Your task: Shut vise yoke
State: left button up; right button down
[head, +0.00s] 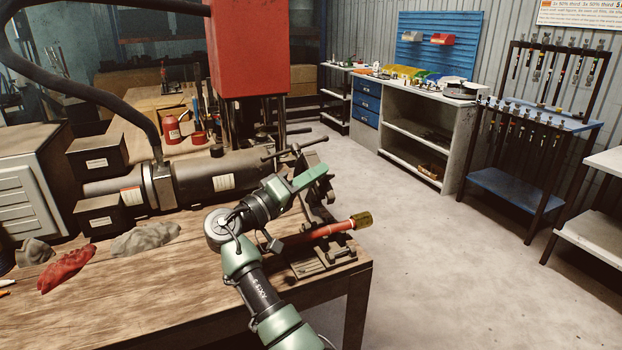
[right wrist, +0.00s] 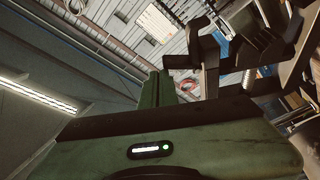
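The vise base (head: 325,262) is a dark metal frame at the right front corner of the wooden bench. Its dark yoke (head: 319,188) stands raised and tilted at the far side of the base, with a T-shaped screw handle (head: 294,151) on top. A red hose (head: 318,233) with a brass end fitting (head: 361,220) lies across the base. My green right gripper (head: 310,178) is beside the yoke, partly hiding it; contact cannot be told. Its fingers (right wrist: 162,88) look closed together and empty in the right wrist view, near dark yoke parts (right wrist: 210,62). My left gripper is not in view.
A red press head (head: 248,45) and a grey cylinder (head: 205,178) stand behind the vise. A red rag (head: 67,268) and grey rags (head: 146,238) lie on the bench's left. Open floor (head: 430,260) is to the right, before a blue hose rack (head: 530,125).

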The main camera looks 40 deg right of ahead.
jog(key=s+a+f+b, duration=0.1)
jog(key=s+f+b, duration=0.3)
jog(key=s+b, duration=0.1)
jog(key=shift+s+a, duration=0.25)
jog(key=shift+s, duration=0.5)
dwell(0.4)
jog(key=shift+s+a+f+b, duration=0.1)
jog(key=shift+s+f+b, duration=0.15)
jog(key=shift+s+b, duration=0.15)
dwell(0.9)
